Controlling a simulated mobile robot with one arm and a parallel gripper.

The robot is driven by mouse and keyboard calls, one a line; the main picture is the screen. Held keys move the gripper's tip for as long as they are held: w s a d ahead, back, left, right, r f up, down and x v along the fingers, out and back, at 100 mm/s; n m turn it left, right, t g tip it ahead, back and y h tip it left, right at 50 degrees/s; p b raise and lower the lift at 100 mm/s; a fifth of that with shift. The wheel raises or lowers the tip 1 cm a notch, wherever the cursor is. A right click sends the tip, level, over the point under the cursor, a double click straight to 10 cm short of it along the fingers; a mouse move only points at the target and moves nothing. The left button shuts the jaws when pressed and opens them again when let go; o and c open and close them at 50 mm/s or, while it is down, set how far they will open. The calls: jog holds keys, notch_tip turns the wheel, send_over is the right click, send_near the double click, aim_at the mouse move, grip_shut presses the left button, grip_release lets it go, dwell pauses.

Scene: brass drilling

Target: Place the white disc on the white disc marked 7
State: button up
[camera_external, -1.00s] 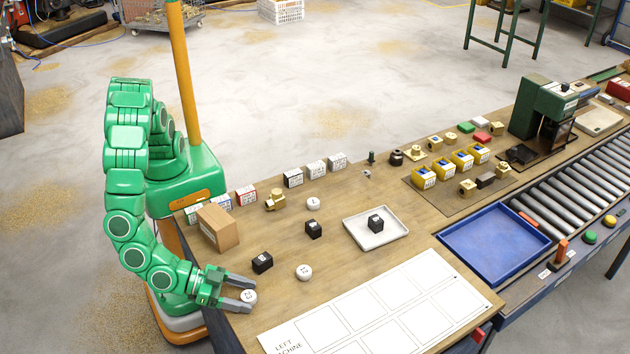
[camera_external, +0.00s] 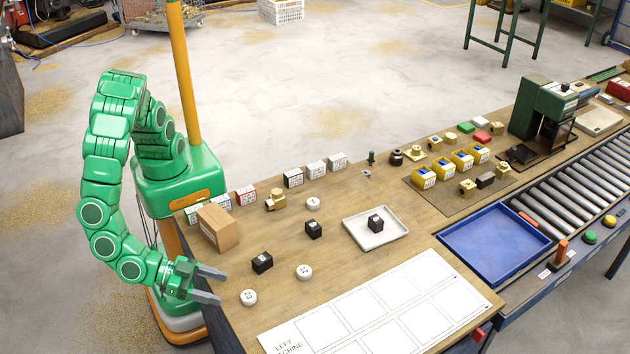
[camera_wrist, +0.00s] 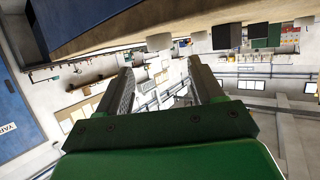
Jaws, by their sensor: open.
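Three white discs with dark marks lie on the wooden table: a front disc (camera_external: 248,298) near the table's left edge, a middle disc (camera_external: 304,272), and a far disc (camera_external: 313,203). The marks are too small for me to read surely, so I cannot tell which is the 7. They lie apart, none stacked. My gripper (camera_external: 220,286) is open and empty, just left of the front disc and apart from it. In the wrist view, its two fingers (camera_wrist: 163,78) are spread with nothing between them; the table's side shows at the top.
Black blocks (camera_external: 262,263) (camera_external: 314,229) stand near the discs, and a cardboard box (camera_external: 218,228) is behind my gripper. A white tray (camera_external: 351,221) holds another black block. A white printed sheet (camera_external: 300,340) covers the front. Bare wood lies between the discs.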

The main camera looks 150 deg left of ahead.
jog(key=shift+o, duration=0.3)
jog(key=shift+s+d+r, duration=0.1)
jog(key=n+g+h, duration=0.1)
jog(key=g+h, duration=0.4)
send_near(249, 296)
jog(key=shift+s+a+f, duration=0.45)
jog(key=shift+a, duration=0.3)
jog(key=shift+w+a+f+m+h, duration=0.1)
jog(key=shift+w+a+f+h, duration=0.45)
jog(key=shift+f, duration=0.45)
jog(key=shift+w+a+f+m+h, duration=0.1)
jog(key=shift+w+a+f+h, duration=0.25)
jog(key=shift+a+f, duration=0.45)
jog(key=shift+w+a+f+m+h, duration=0.1)
jog(key=shift+w+a+f+h, duration=0.4)
jog(key=shift+f, duration=0.7)
jog(key=shift+d, duration=0.1)
jog(key=c, duration=1.2)
